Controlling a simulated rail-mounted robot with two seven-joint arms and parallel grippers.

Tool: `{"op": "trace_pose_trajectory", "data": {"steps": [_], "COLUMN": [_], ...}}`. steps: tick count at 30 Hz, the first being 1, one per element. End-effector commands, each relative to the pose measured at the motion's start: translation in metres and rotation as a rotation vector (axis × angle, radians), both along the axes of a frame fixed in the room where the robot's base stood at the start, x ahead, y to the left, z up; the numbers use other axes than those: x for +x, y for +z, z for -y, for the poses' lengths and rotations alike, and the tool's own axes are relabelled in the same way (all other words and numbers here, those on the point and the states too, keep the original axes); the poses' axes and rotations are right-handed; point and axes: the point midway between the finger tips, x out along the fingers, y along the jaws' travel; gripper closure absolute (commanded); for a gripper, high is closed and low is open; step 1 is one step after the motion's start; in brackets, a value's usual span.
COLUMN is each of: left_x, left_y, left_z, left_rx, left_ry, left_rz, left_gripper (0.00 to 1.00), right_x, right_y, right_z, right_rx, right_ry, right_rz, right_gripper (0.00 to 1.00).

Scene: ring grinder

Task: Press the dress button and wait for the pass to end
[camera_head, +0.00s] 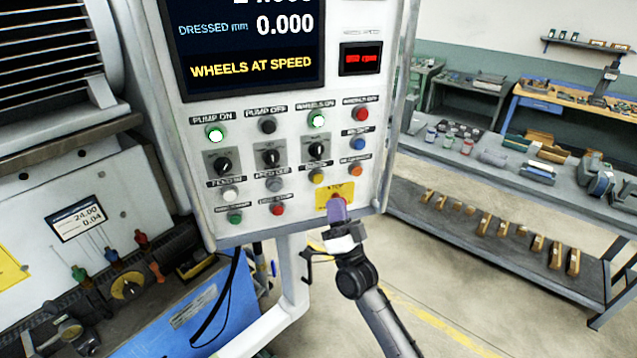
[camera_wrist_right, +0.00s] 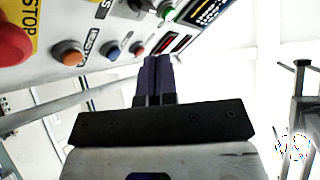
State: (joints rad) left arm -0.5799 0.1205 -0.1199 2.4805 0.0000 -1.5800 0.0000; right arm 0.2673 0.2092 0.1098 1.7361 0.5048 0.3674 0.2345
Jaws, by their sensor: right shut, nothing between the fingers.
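The control panel (camera_head: 243,185) carries rows of buttons and knobs. Which one is the dress button I cannot read for sure. A blue button (camera_head: 358,143) sits at the right, above an orange button (camera_head: 354,170); the wrist view also shows the blue one (camera_wrist_right: 112,52) and the orange one (camera_wrist_right: 68,53). My right gripper (camera_head: 337,208) is shut and empty, in front of the panel's lower right corner, covering part of the yellow stop plate (camera_head: 322,190). In the right wrist view its purple fingers (camera_wrist_right: 158,62) are together. My left gripper is not in view.
The screen (camera_head: 245,50) reads "WHEELS AT SPEED" and dressed 0.000 mm. The pump-on button (camera_head: 216,134) and wheels-on button (camera_head: 317,119) glow green. The red stop button (camera_wrist_right: 12,42) stands out from the panel near my fingers. Benches (camera_head: 480,160) stand behind at right.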

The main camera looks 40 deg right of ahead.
Motion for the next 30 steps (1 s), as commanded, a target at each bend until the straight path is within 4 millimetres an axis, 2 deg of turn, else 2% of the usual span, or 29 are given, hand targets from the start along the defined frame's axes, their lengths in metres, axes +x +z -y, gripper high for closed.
{"op": "trace_pose_trajectory", "data": {"steps": [6, 15, 21, 30], "left_x": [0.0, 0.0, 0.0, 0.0], "left_y": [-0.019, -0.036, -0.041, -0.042], "left_z": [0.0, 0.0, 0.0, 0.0], "left_rx": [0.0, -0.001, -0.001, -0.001], "left_ry": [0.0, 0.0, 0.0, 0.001], "left_rz": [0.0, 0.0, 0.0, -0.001], "left_gripper": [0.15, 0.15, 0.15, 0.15], "right_x": [0.027, 0.055, 0.063, 0.065], "right_y": [-0.003, -0.002, -0.001, 0.0], "right_z": [0.01, 0.02, 0.023, 0.023], "right_rx": [0.0, 0.0, 0.0, 0.0], "right_ry": [0.0, 0.0, 0.0, 0.0], "right_rz": [0.001, 0.0, 0.0, 0.0], "right_gripper": [1.0, 1.0, 1.0, 1.0]}}
